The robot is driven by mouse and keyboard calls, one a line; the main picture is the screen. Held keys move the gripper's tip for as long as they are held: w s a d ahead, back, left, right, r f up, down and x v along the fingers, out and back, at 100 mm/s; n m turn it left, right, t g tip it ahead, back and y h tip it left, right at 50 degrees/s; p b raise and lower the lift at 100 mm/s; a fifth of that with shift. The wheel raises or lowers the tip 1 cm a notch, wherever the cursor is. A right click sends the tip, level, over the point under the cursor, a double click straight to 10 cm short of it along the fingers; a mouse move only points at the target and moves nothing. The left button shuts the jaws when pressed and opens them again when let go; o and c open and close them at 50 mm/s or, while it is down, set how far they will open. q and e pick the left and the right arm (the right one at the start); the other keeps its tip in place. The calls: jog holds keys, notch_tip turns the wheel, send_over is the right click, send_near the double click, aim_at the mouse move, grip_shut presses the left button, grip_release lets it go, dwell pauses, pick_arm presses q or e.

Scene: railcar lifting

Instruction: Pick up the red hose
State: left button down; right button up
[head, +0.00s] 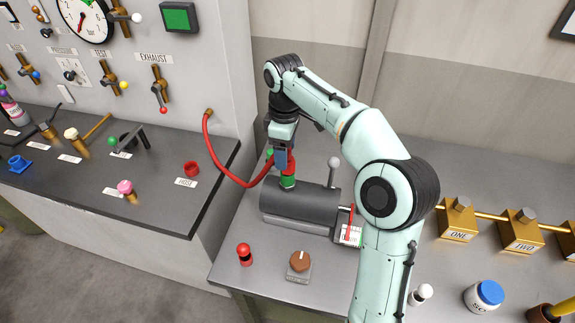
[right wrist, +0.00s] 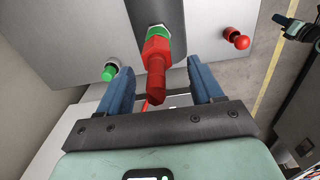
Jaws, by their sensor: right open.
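The red hose (head: 216,160) runs from a brass port on the grey panel, sags, and rises to a dark cylinder (head: 300,204). Its red hex end sits at the green fitting (head: 288,182) on top of the cylinder. My right gripper (head: 283,163) is above this fitting, pointing down. In the right wrist view the hose's red end (right wrist: 157,62) stands between the two blue fingers of the open right gripper (right wrist: 159,72), with a gap on each side. A teal and dark part at that view's top right may be my left gripper; its jaws are unclear.
A lever with a pale knob (head: 334,162) rises behind the cylinder. Brass blocks (head: 458,220) and a blue-lidded jar (head: 486,295) are at right. A red cup (head: 191,169) is on the left counter.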

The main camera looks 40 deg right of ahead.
jog(key=f, duration=0.3)
jog(key=shift+s+d+f+b, duration=0.2)
jog(key=shift+d+f+b, duration=0.1)
jog(key=shift+f, duration=0.1)
jog(key=shift+a, duration=0.1)
jog(key=shift+w, duration=0.15)
jog(key=c, duration=1.1)
